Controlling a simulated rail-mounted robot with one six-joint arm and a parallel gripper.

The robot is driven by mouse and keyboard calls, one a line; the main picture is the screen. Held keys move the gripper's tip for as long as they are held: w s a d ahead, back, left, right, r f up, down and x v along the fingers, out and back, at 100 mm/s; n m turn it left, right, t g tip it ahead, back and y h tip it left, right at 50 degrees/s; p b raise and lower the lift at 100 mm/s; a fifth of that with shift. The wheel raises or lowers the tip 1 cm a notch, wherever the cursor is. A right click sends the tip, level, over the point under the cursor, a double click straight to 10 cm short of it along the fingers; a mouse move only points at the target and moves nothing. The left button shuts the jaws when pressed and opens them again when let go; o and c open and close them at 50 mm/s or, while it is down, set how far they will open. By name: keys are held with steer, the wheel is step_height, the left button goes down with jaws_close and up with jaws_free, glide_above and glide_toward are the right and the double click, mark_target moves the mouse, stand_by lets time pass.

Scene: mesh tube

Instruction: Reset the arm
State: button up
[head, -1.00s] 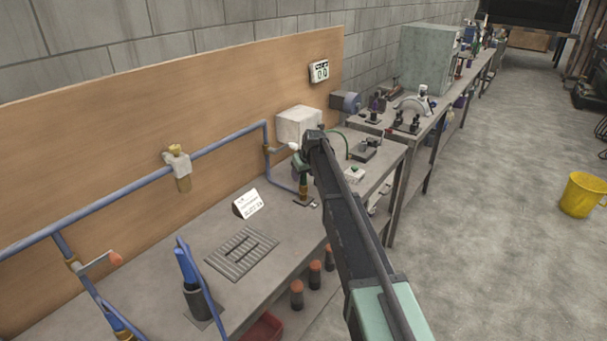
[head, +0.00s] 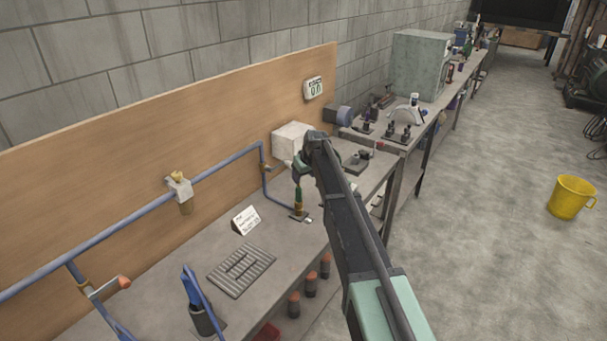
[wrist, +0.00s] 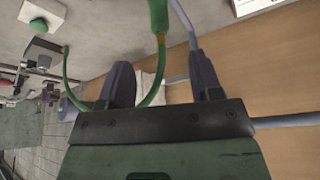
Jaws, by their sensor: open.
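My gripper (wrist: 164,78) shows in the wrist view with its two dark fingers apart. A thin green hose (wrist: 158,70) passes through the picture between the fingers. I cannot tell whether it lies between them or beyond them. It joins a brass fitting under a thicker green sleeve (wrist: 158,12) at the top. Another stretch of green hose (wrist: 68,85) curves past the left finger from a small grey box (wrist: 42,52). In the head view my arm reaches over the bench, and its end hides the fingers. The green sleeve (head: 298,194) stands on its brass fitting just below-left of the arm's end.
A white box (head: 290,141) stands close behind the arm's end. A blue pipe (head: 225,163) runs along the wooden backboard. A yellow bucket (head: 570,198) stands on the floor.

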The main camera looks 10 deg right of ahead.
steer(key=s+f+m+g+b, duration=0.2)
steer(key=s+f, duration=0.1)
steer(key=s, duration=1.8)
steer(key=s+a+f+m+g+h+b, duration=0.1)
steer(key=s+f+m+g+b, duration=0.1)
steer(key=s, duration=1.9)
steer(key=shift+s+a+f+h+b, duration=0.15)
steer(key=shift+s+f+h+b, duration=0.15)
steer(key=shift+s+f, duration=0.15)
steer(key=shift+c, duration=0.4)
